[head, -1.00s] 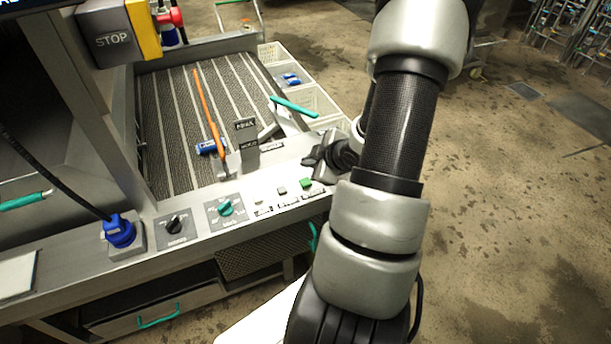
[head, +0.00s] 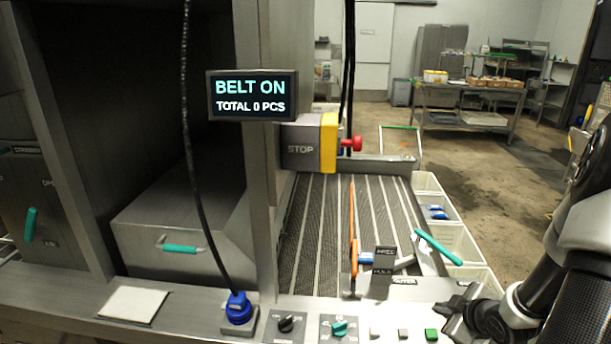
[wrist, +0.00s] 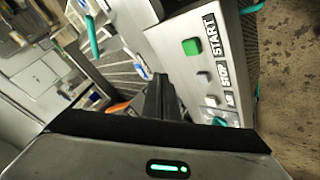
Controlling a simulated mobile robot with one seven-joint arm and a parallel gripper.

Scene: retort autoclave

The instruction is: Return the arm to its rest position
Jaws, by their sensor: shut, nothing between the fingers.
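My arm (head: 565,270) reaches in from the right edge of the head view. My gripper (head: 452,322) is shut and empty, just right of the green button (head: 431,335) on the control panel. In the wrist view the closed dark fingers of my gripper (wrist: 160,92) point toward the belt side, and the green START button (wrist: 191,47) shows beside them on the panel. Whether the fingers touch the panel cannot be told. The display (head: 252,96) reads BELT ON, TOTAL 0 PCS.
The ribbed conveyor (head: 320,230) has an orange bar (head: 352,225) over it. White bins (head: 455,240) line its right side, with a teal handle (head: 437,247) jutting near them. A STOP box (head: 303,148) and a black cable (head: 190,150) stand left. Open floor lies behind right.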

